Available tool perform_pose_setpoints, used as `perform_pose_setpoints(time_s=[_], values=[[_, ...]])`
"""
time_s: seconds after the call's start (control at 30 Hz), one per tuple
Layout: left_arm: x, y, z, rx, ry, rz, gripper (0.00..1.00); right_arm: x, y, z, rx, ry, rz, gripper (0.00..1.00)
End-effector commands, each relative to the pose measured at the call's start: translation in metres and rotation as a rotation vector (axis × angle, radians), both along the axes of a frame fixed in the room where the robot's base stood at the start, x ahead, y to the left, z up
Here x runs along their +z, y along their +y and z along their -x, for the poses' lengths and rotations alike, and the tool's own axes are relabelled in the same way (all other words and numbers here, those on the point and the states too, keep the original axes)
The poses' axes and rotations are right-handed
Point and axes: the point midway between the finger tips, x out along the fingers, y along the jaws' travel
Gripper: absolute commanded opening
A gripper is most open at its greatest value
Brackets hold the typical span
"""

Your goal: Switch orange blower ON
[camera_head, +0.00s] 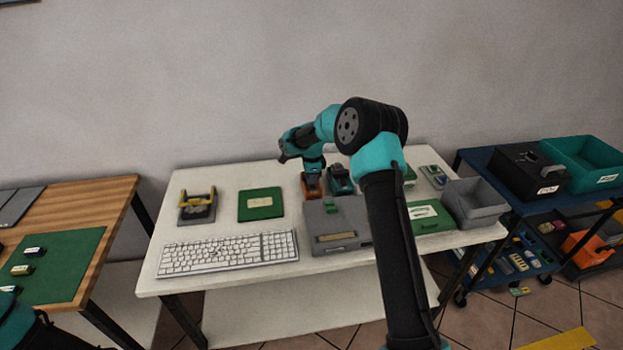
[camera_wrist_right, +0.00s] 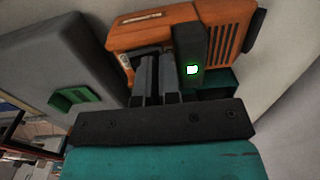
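The orange blower (camera_head: 312,187) stands at the back of the white table, just left of a teal device (camera_head: 340,181). In the right wrist view its orange body (camera_wrist_right: 160,31) with dark vent slots fills the top. My right gripper (camera_head: 312,176) points down at the orange blower and partly hides it. In the wrist view the fingers of my right gripper (camera_wrist_right: 158,72) are close together against or just in front of the blower, with nothing seen between them. Beside them is a dark block with a lit green-white indicator (camera_wrist_right: 193,69). My left gripper is out of view.
A grey box (camera_head: 337,224) stands in front of the blower. A white keyboard (camera_head: 228,254), green tray (camera_head: 261,204) and grey device with yellow handle (camera_head: 197,207) lie left. A grey bin (camera_head: 474,203) stands at the right edge.

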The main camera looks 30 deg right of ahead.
Motion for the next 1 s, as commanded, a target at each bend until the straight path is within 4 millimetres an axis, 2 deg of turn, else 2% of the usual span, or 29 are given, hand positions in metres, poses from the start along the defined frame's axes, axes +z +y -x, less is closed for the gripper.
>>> perform_pose_setpoints(time_s=[0.03,0.37,0.73,0.87,1.0], values=[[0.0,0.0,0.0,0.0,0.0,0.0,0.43,-0.012,0.002,0.006,0.0,0.019,-0.006,0.0],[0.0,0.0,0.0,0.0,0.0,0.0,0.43,-0.008,0.006,0.018,-0.001,0.024,-0.008,0.0],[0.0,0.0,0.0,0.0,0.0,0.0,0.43,-0.008,0.007,0.018,-0.001,0.024,-0.008,0.0],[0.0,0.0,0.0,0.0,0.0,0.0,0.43,-0.003,0.006,0.018,-0.001,0.023,-0.007,0.0],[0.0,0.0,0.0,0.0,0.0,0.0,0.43,0.011,0.004,0.016,-0.003,0.016,-0.005,0.0]])
